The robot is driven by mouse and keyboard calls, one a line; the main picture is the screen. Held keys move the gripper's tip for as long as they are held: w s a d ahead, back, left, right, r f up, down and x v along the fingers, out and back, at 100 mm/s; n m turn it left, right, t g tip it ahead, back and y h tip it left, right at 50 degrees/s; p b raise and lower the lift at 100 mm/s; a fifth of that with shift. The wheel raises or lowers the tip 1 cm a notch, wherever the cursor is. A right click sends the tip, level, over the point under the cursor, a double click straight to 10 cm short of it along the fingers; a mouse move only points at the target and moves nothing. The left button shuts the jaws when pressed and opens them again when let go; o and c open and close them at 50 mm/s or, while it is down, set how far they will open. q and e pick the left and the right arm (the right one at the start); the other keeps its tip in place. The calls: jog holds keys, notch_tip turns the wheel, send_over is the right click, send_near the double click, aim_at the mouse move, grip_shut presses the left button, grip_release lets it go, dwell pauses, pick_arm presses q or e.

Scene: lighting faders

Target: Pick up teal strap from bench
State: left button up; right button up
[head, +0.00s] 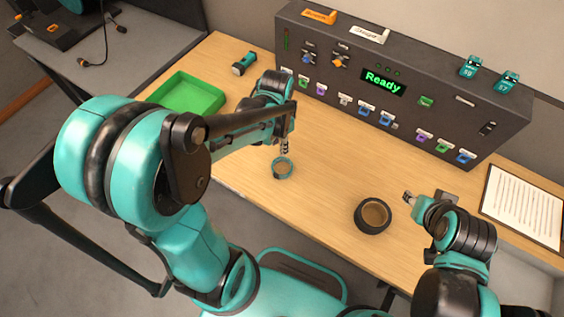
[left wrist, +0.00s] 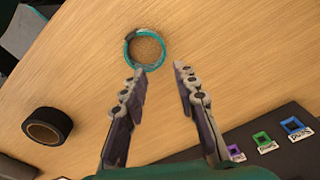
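The teal strap (head: 290,168) is a small ring lying on the wooden bench (head: 310,220), near its middle. It also shows in the left wrist view (left wrist: 128,55), just beyond my left fingertips. My left gripper (head: 285,147) hangs over the strap, pointing down; in the left wrist view (left wrist: 160,70) its two fingers are apart with bare wood between them. The strap is slightly left of the gap there, and I cannot tell how far below the fingertips it is. My right gripper (head: 408,197) is low over the right part of the bench; its fingers are too small to read.
A black tape roll (head: 364,222) lies right of the strap. A dark fader console (head: 425,115) with a lit "Ready" display stands along the back. A green tray (head: 187,95) and a teal flashlight (head: 244,63) are at the left. A clipboard (head: 523,205) lies far right.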

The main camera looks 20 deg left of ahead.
aim_at(279, 177)
pick_arm(q)
notch_tip(279, 177, down, 3)
jog(key=shift+w+a+f+m+g+b, duration=0.15)
jog(key=shift+m+g+b, duration=0.15)
jog(key=shift+b, duration=0.15)
jog(key=f+b, duration=0.1)
jog(key=f, duration=0.1)
jog(key=f+b, duration=0.2)
jog(key=f, duration=0.1)
jog(key=shift+w+a+f, duration=0.15)
jog(key=shift+a+f, duration=0.15)
jog(key=shift+a, duration=0.05)
jog(key=shift+r, duration=0.1)
grip_shut()
